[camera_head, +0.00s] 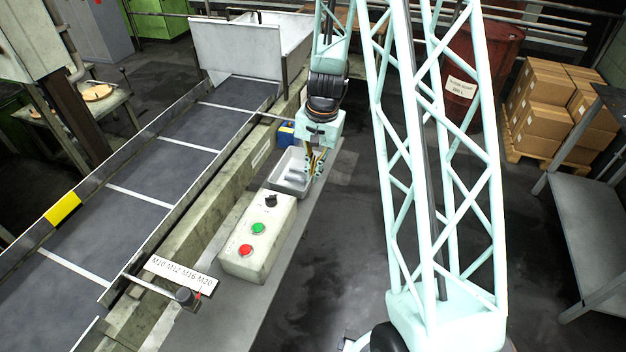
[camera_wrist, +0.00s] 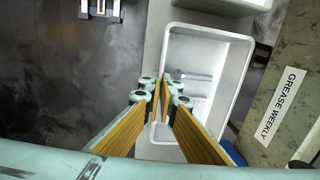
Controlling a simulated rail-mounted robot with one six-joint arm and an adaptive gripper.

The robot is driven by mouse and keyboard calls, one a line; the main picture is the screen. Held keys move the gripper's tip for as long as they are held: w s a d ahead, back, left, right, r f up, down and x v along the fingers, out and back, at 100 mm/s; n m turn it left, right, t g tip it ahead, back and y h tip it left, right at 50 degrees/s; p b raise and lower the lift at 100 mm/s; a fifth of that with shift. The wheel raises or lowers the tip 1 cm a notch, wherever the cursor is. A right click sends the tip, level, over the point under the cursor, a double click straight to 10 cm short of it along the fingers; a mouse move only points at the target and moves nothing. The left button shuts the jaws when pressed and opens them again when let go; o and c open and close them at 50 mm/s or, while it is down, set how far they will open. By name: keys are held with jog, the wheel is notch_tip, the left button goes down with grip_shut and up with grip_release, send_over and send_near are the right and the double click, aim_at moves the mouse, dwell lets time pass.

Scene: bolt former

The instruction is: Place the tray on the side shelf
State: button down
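The white tray (camera_head: 275,180) sits on the narrow grey ledge beside the conveyor, behind the button box. My gripper (camera_head: 314,172) is low at the tray's right side in the head view. In the wrist view its two fingers (camera_wrist: 160,92) point down at the tray's left rim, one on each side of it, with a narrow gap between the tips. I cannot tell whether they press on the rim.
The button box (camera_head: 258,235) stands in front of the tray, and a blue object (camera_head: 286,132) is behind it. The conveyor (camera_head: 160,150) runs along the left. A grey metal table with a lower shelf (camera_head: 595,235) stands at the far right, near stacked cartons (camera_head: 550,105). Floor between is clear.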

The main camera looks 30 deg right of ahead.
jog(key=shift+f, duration=1.25)
jog(key=shift+f+b, duration=0.1)
jog(key=shift+b, duration=0.2)
jog(key=c, duration=3.4)
grip_release()
jog(key=o, duration=0.5)
jog(key=shift+s+d+r+p, duration=0.15)
jog(key=shift+r+p, duration=0.15)
jog(key=shift+r, duration=1.75)
jog(key=shift+s+d+r+p, duration=0.15)
jog(key=shift+r+p, duration=0.1)
jog(key=shift+r, duration=1.75)
jog(key=shift+s+d+r+p, duration=0.15)
jog(key=shift+r+p, duration=0.15)
jog(key=shift+r, duration=1.75)
jog(key=shift+a+r, duration=0.1)
